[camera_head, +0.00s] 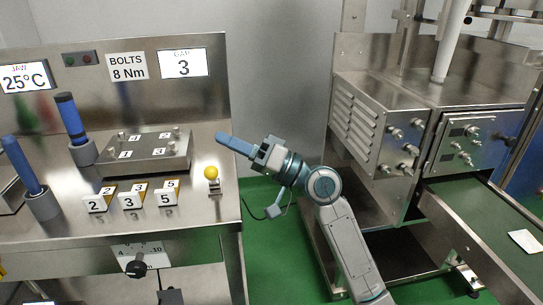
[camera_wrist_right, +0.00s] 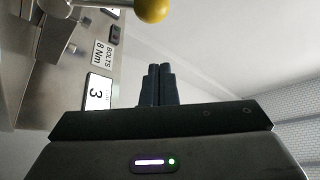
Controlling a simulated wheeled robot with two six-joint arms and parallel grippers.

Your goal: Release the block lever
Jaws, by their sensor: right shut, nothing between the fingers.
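The lever's yellow ball knob (camera_head: 211,173) stands near the right edge of the steel bench, on a small metal base. The knob also shows at the top edge of the right wrist view (camera_wrist_right: 153,8), on a metal rod. A metal block (camera_head: 147,165) with labels 1 to 4 lies to the left of the knob. My right gripper (camera_head: 221,138) is shut and empty, its blue fingers pointing left, above and behind the knob in the head view. Its fingers (camera_wrist_right: 157,72) are together in the wrist view and apart from the knob. My left gripper is not in view.
Numbered blocks (camera_head: 132,201) stand in front of the metal block. Blue-handled tools (camera_head: 69,115) stand in grey holders at the left. The bench's back panel (camera_head: 140,95) carries displays. A steel machine (camera_head: 370,130) with a green conveyor (camera_head: 490,220) stands at the right.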

